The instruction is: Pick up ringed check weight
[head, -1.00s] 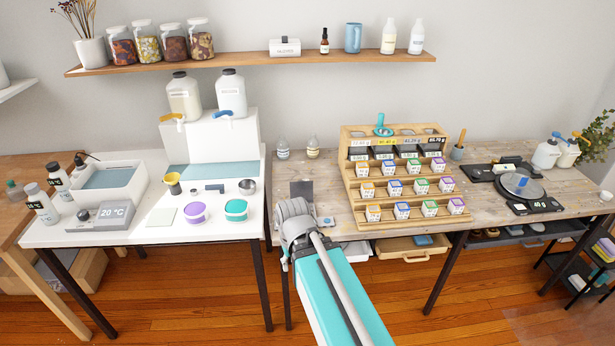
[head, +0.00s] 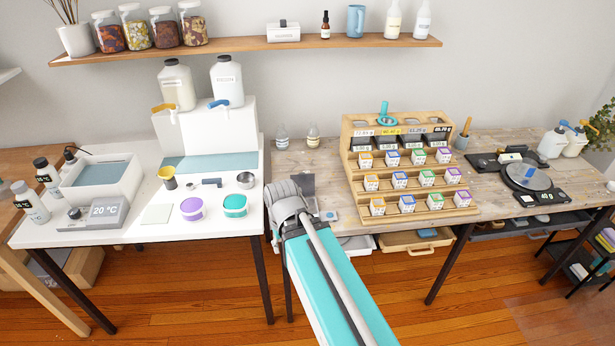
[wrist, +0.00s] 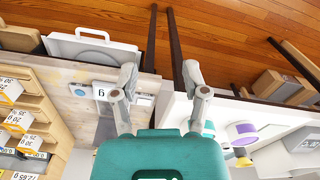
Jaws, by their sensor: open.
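A teal piece with a round ring and an upright peg (head: 386,116) stands on the top tier of the wooden rack (head: 411,207). It may be the ringed check weight, but I cannot read any marking on it. My gripper shows in the wrist view (wrist: 159,80) with its two fingers spread and nothing between them. In the head view my arm's end is over the front left of the wooden table, left of and well apart from the rack. The fingertips are hidden there behind my own arm.
The rack tiers hold several small labelled boxes. A white bench (head: 130,232) with purple and teal tubs stands to the left. A dark plate (head: 303,185) lies behind my arm's end. A scale (head: 527,180) is at the right. A wooden shelf (head: 240,48) hangs above.

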